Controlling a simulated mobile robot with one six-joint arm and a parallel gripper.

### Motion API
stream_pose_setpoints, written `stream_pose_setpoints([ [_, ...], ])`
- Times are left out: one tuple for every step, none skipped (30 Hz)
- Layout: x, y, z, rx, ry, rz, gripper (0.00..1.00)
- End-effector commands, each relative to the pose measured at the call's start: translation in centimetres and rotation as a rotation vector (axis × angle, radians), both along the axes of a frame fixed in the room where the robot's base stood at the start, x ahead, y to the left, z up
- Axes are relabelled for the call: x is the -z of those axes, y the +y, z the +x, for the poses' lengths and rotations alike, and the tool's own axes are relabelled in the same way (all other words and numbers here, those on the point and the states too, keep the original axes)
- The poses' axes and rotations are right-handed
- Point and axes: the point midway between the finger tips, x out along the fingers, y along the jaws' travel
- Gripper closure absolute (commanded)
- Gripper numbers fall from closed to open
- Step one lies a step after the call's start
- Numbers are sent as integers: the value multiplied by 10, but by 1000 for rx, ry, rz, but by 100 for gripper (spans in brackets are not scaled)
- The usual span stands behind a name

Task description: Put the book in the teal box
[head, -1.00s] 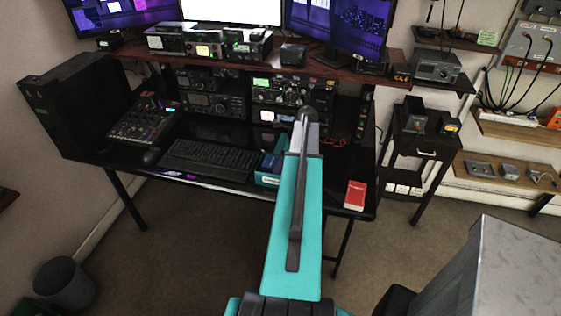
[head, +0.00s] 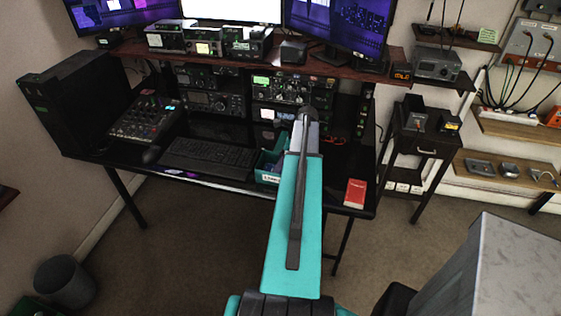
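A red book (head: 355,193) lies flat on the right front part of the black desk, close to its front edge. The teal box (head: 267,178) stands on the desk to the left of the book, right of the keyboard. It has a white label on its front, and my teal arm covers its right side. Something dark or blue shows inside the box, too small to tell. My arm reaches forward from the bottom of the view toward the desk. My gripper cannot be made out; the arm hides the space beyond its far end.
The black desk (head: 228,183) holds a keyboard (head: 208,158), a mouse, a mixer (head: 145,122) and radio gear under a raised shelf with monitors. A small black side table (head: 417,145) stands to the right. A grey-topped block (head: 490,270) is at the lower right. Floor before the desk is clear.

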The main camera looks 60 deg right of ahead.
Motion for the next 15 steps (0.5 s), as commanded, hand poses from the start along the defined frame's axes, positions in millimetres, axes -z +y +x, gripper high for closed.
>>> stream_pose_setpoints([
  [-3,0,0,0,0,0,35],
  [-4,0,0,0,0,0,35],
  [-7,0,0,0,0,0,35],
  [-10,0,0,0,0,-1,35],
  [-13,0,0,0,0,-1,35],
  [-13,-1,-2,1,-1,-2,35],
  [-15,-1,-2,1,-1,-2,35],
  [-18,-2,-3,1,-1,-3,35],
  [-21,-2,-5,1,-1,-2,35],
  [-24,-2,-6,1,-1,-2,35],
  [-26,-3,-7,1,-1,-2,35],
  [-30,-3,-9,1,-1,-3,35],
  [-34,-4,-10,1,-1,-3,35],
  [-37,-4,-12,1,-1,-3,35],
  [-41,-5,-13,2,0,-1,35],
])
